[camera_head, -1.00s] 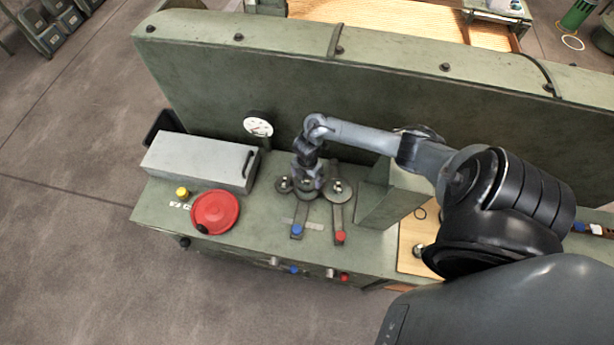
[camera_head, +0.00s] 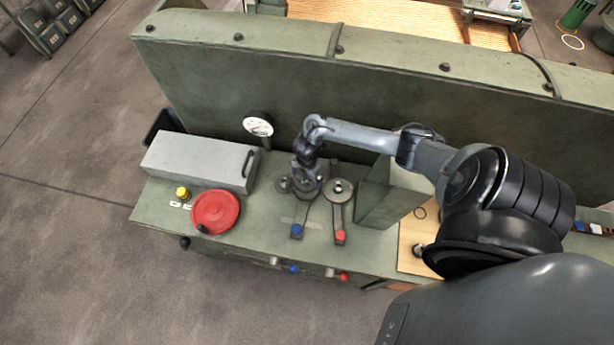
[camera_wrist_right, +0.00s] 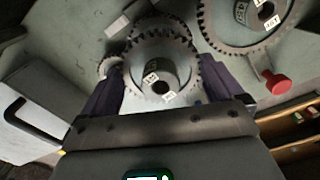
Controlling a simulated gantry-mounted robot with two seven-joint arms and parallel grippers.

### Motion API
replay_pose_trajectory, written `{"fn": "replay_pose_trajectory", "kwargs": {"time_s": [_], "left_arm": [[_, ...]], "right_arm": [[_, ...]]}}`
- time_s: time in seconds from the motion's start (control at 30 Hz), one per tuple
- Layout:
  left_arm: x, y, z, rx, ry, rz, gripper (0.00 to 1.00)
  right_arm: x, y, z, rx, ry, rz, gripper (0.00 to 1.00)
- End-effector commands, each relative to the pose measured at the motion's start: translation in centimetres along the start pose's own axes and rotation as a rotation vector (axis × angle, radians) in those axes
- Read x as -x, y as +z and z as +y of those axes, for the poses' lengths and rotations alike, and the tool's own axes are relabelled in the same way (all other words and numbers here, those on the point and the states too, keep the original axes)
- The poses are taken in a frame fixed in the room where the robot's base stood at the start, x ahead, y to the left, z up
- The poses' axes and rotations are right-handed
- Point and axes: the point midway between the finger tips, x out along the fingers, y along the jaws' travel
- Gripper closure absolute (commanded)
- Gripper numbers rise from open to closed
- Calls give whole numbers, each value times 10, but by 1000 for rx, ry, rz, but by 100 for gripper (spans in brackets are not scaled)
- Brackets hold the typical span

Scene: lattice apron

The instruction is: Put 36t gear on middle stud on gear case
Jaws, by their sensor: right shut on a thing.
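My right gripper (camera_head: 306,187) is shut on a grey toothed gear (camera_wrist_right: 155,67) with a raised, labelled hub, taken to be the 36t gear. In the right wrist view its two dark fingers are at opposite sides of the gear. In the head view it points down over the middle of the gear case top, between a smaller left gear (camera_head: 283,185) and a larger right gear (camera_head: 340,187). The middle stud is hidden under gripper and gear; I cannot tell whether the gear is seated on it. The left gripper is out of view.
A grey box with a handle (camera_head: 201,160), a red handwheel (camera_head: 215,211) and a gauge (camera_head: 258,124) are at left. Blue (camera_head: 297,230) and red (camera_head: 340,236) lever knobs are in front. A tall green panel (camera_head: 330,90) stands behind; a green block (camera_head: 385,195) is at right.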

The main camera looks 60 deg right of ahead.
Motion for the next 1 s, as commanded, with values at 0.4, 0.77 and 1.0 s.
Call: {"fn": "replay_pose_trajectory", "kwargs": {"time_s": [0.4, 0.77, 1.0], "left_arm": [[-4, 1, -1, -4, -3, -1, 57], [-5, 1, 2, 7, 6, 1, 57], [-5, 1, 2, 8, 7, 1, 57]], "right_arm": [[-5, 0, 1, 0, 3, 0, 68], [-8, 0, 2, 0, 3, -1, 68], [-8, 0, 1, 0, 3, 0, 68]]}}
